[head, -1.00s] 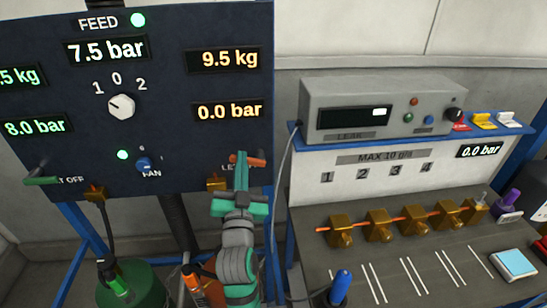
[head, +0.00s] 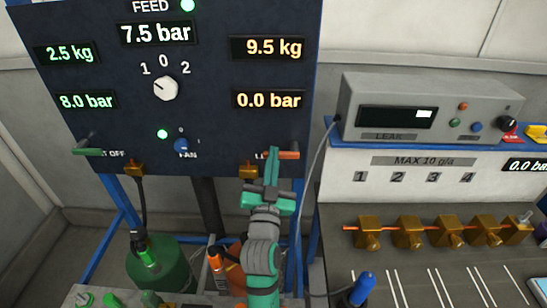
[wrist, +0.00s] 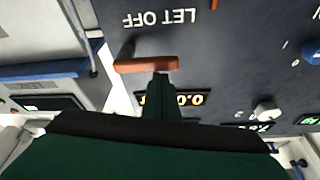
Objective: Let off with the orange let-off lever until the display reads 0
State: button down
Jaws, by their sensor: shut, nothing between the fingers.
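The orange let-off lever (head: 288,154) lies level on the lower right of the dark blue panel (head: 215,122); it also shows in the wrist view (wrist: 146,65) by the LET OFF lettering. My gripper (head: 271,157) is shut and empty, its fingertips at the left part of the lever in the head view. In the wrist view its dark green fingers end at the lever; I cannot tell whether they touch it. The orange-lit display (head: 268,100) above the lever reads 0.0 bar. The orange-lit display (head: 267,47) over it reads 9.5 kg.
A green lever (head: 88,151) is at the panel's lower left. A white dial (head: 165,88) and a blue fan knob (head: 181,145) sit between. A hose (head: 312,180) hangs beside the panel.

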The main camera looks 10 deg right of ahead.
jog(key=shift+f, duration=0.1)
jog(key=s+a, duration=0.2)
jog(key=s, duration=0.7)
jog(key=s+a+f+n+g+y, duration=0.1)
jog(key=s+a+f+n+y, duration=0.15)
jog(key=s+f, duration=0.6)
jog(key=s+a+f+n+g+y, duration=0.15)
jog(key=s+a+f, duration=0.3)
jog(key=f, duration=0.65)
jog(key=s+a+f+n+g+y, duration=0.1)
jog(key=s+f, duration=0.2)
jog(key=s, duration=0.9)
jog(key=s+a+f+n+g+y, duration=0.1)
jog(key=s+f, duration=0.3)
jog(key=s, duration=0.7)
jog(key=shift+s+a+f+g+y, duration=0.25)
jog(key=shift+s+a+g+y, duration=0.1)
jog(key=shift+a+g+y, duration=0.1)
jog(key=c, duration=2.4)
grip_release()
jog(key=shift+c, duration=0.2)
